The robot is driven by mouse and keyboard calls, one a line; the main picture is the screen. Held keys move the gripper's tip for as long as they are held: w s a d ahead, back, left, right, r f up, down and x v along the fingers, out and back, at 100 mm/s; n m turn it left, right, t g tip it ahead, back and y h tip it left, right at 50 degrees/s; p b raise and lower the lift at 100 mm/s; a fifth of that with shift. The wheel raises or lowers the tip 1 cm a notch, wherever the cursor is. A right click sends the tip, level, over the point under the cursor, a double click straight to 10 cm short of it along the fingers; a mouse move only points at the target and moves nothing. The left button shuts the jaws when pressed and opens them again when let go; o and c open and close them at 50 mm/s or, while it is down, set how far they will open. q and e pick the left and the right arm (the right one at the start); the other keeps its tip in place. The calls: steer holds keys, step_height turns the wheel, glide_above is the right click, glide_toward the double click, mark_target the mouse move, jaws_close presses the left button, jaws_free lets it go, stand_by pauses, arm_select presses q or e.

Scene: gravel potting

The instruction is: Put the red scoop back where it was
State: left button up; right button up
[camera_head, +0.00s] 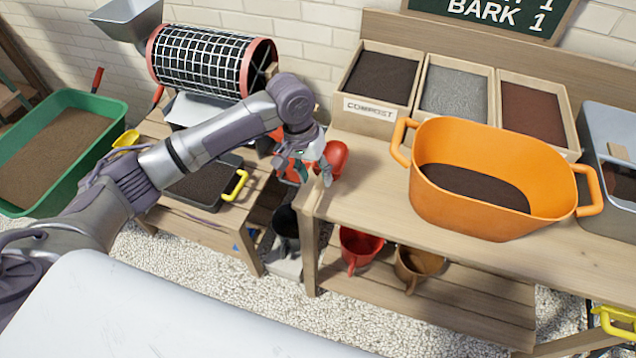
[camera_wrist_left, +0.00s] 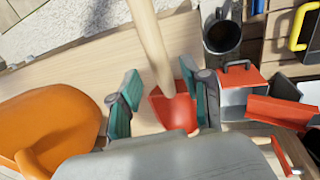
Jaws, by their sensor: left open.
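The red scoop (camera_head: 335,158) is at the left end of the potting bench (camera_head: 365,185), beside the fingers of my left gripper (camera_head: 312,172). In the left wrist view the red scoop (camera_wrist_left: 174,113) shows between the two spread teal-padded fingers of the left gripper (camera_wrist_left: 166,105). The fingers are apart; I cannot tell whether either one touches the scoop. A pale wooden bar runs up from the scoop in that view; I cannot tell if it is its handle. My right gripper is not in view.
An orange tub (camera_head: 480,222) holding dark soil stands on the bench, in front of wooden bins (camera_head: 345,106). A mesh drum (camera_head: 205,62) and a dark tray with a yellow handle (camera_head: 236,186) are at left. A dark bucket (camera_head: 286,222) is below.

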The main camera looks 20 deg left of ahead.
arm_select(q)
steer(key=v, duration=0.8)
steer(key=shift+f, duration=0.1)
